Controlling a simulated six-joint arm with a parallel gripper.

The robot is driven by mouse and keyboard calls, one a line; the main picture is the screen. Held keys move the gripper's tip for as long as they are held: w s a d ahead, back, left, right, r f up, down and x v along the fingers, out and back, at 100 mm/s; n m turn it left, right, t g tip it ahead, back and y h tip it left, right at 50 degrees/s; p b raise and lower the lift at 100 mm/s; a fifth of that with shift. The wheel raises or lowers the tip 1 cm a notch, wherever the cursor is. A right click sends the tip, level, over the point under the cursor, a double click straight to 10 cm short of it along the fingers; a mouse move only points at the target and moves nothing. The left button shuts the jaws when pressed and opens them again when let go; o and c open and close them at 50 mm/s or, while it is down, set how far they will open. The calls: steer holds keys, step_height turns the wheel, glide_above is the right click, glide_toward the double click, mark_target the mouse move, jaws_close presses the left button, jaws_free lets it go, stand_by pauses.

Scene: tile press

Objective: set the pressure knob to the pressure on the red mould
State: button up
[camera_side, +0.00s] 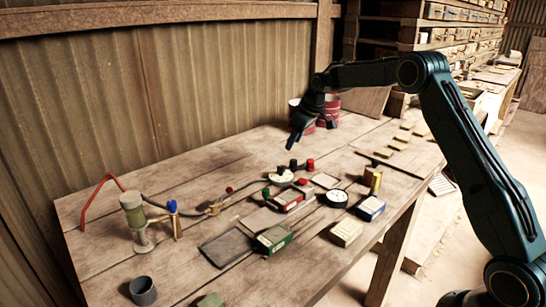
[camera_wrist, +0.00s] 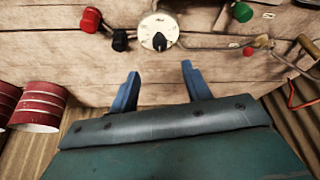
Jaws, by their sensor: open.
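The pressure knob (camera_side: 281,176) is a pale round dial with a dark centre, on the bench top towards the back. It also shows in the wrist view (camera_wrist: 159,31), top centre, with dark marks around its rim too small to read. The red mould (camera_side: 289,199) is a small red-sided box in front of the knob; any figure on it is unreadable, and it is not recognisable in the wrist view. My gripper (camera_side: 292,143) is above the bench, behind the knob. In the wrist view, its two blue fingers (camera_wrist: 160,76) are apart with nothing between them, below the dial.
Red and black caps (camera_wrist: 91,20) stand left of the dial, a green cap (camera_wrist: 242,12) to its right. A green mould (camera_side: 272,238), a blue mould (camera_side: 371,208) and a round gauge (camera_side: 337,198) lie nearby. Red tins (camera_wrist: 38,107) stand at the back.

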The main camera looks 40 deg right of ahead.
mark_target(281, 166)
steer(key=x, duration=1.1)
steer(key=c, duration=1)
